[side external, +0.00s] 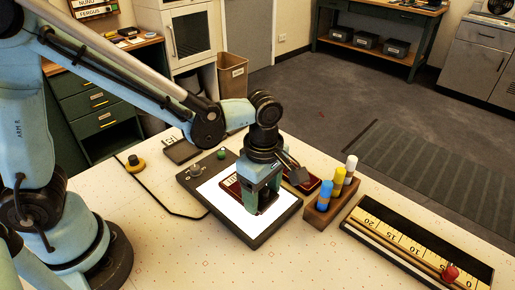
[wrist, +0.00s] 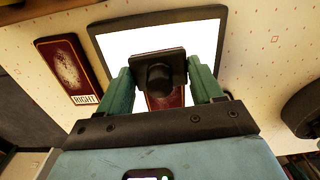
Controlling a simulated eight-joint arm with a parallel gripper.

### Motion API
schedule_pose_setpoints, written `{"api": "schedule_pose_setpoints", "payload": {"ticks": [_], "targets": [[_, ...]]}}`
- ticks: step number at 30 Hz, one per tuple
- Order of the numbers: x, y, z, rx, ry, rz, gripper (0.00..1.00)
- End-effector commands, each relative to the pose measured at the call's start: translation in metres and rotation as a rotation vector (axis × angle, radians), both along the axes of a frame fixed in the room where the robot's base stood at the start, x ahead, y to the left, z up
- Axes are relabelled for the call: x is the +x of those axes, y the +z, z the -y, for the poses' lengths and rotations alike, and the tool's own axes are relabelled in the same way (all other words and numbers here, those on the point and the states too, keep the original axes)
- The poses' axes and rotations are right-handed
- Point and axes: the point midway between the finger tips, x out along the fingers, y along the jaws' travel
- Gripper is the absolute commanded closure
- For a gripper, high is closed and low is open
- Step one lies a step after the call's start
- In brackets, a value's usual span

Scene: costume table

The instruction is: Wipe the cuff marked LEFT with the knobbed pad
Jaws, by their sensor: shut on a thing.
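My gripper (side external: 265,203) points down over the lit white panel and is shut on the knob of the dark knobbed pad. In the wrist view the pad (wrist: 158,57) sits between the green fingers, its round black knob facing the camera. A dark red cuff (wrist: 166,101) shows partly beneath the pad; its label is hidden there. In the side view a red cuff with a white label (side external: 231,186) lies on the panel beside my gripper; the label is too small to read surely. The cuff marked RIGHT (wrist: 70,68) lies off the panel, on the table. Whether the pad touches the cuff is unclear.
The lit panel (side external: 225,207) has a dark frame with a green button. A wooden block (side external: 322,207) with blue, yellow and white cylinders stands to its right. A long tray with a numbered scale (side external: 400,232) and a red knob lies further right. The table's front is clear.

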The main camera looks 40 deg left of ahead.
Motion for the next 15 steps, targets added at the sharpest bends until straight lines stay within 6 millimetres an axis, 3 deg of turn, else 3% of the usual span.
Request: {"api": "schedule_pose_setpoints", "payload": {"ticks": [2, 15], "targets": [[0.000, 0.003, -0.009, 0.000, 0.005, 0.001, 0.73], [0.000, 0.001, -0.049, 0.000, 0.003, 0.001, 0.73]]}}
